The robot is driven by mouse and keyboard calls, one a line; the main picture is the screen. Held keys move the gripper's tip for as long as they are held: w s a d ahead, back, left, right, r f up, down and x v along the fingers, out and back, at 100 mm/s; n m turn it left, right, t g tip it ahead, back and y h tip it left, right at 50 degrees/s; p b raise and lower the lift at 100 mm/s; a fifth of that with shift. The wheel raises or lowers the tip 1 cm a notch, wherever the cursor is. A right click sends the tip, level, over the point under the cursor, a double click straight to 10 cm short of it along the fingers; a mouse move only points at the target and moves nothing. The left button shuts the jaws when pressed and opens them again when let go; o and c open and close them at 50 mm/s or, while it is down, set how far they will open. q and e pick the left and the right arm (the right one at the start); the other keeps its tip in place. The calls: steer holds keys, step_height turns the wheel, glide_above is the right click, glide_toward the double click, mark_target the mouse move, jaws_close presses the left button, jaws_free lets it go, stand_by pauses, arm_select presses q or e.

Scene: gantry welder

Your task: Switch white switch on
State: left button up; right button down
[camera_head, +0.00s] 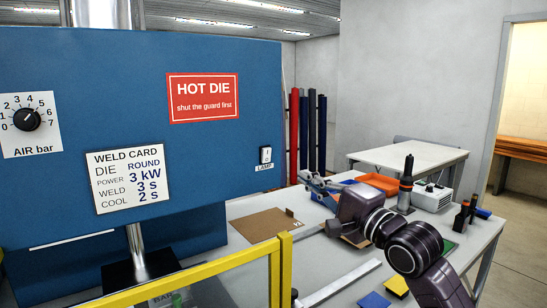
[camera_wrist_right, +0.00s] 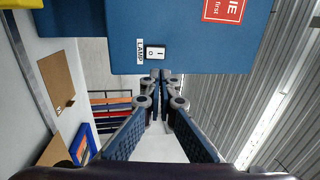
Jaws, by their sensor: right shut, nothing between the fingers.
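The white switch (camera_head: 266,155) is a small rocker at the right edge of the blue panel (camera_head: 120,80), above a LAMP label. It also shows in the wrist view (camera_wrist_right: 154,53), where the label is beside it. Its on or off position is too small to tell. My right gripper (camera_head: 306,180) is shut and empty, right of and below the switch in the head view. In the wrist view its closed tips (camera_wrist_right: 161,74) appear just beside the switch, overlapping the panel edge; contact cannot be told. My left gripper is not in view.
A pressure dial (camera_head: 27,119), a weld card (camera_head: 129,178) and a red HOT DIE sign (camera_head: 204,98) are on the panel. A yellow guard rail (camera_head: 200,273) stands in front. The workbench (camera_head: 340,275) holds cardboard (camera_head: 266,225), an orange tray (camera_head: 379,184) and tools.

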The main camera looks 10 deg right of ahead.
steer(key=p, duration=0.5)
glide_toward(268, 151)
steer(key=x, duration=0.5)
steer(key=shift+x, duration=1.05)
steer(key=shift+a+f, duration=0.1)
steer(key=shift+f, duration=0.1)
steer(key=shift+w+r+p, duration=0.2)
steer(key=shift+r+p, duration=0.05)
steer(key=shift+p, duration=0.3)
steer(key=shift+s, duration=0.1)
